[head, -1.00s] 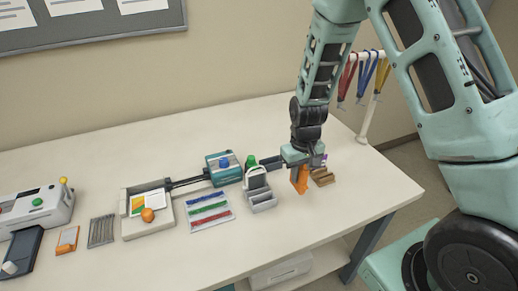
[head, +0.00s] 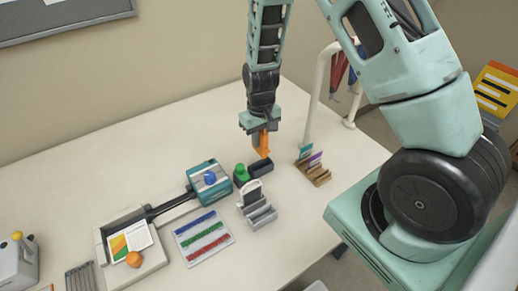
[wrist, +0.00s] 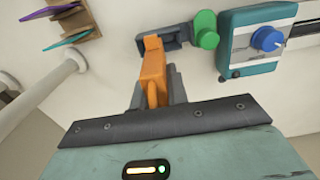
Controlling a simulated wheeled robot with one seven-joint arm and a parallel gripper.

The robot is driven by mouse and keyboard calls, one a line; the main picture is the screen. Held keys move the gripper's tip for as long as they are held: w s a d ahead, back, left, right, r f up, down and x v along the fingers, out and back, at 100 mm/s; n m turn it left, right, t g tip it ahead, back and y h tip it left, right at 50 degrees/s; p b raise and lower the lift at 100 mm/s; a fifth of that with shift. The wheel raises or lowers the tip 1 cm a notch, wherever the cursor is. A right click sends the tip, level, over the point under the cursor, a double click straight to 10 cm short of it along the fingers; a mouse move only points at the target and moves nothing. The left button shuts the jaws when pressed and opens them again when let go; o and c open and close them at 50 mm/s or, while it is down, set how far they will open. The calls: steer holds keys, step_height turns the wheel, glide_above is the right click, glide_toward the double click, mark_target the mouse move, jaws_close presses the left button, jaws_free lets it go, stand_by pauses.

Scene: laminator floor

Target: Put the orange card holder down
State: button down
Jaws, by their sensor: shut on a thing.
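The orange card holder (head: 263,148) is in my gripper (head: 260,136), which is shut on it and points down over the far part of the table. In the head view the holder's lower end is just behind and above a small dark grey box (head: 261,168); I cannot tell whether they touch. In the wrist view the orange card holder (wrist: 153,72) extends away from the gripper, its far end overlapping the dark box (wrist: 178,37).
A green knob (head: 241,175) and a teal device with a blue knob (head: 209,182) stand left of the box. A grey stepped stand (head: 261,212) is in front. A wooden rack (head: 315,173) with coloured cards and a white lanyard stand (head: 318,95) are to the right.

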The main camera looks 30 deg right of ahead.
mark_target(260, 151)
steer(key=shift+f+p, duration=0.6)
steer(key=shift+f, duration=1.85)
steer(key=shift+f, duration=0.1)
steer(key=shift+f, duration=0.15)
steer(key=c, duration=1.4)
jaws_free()
steer(key=shift+s, duration=0.1)
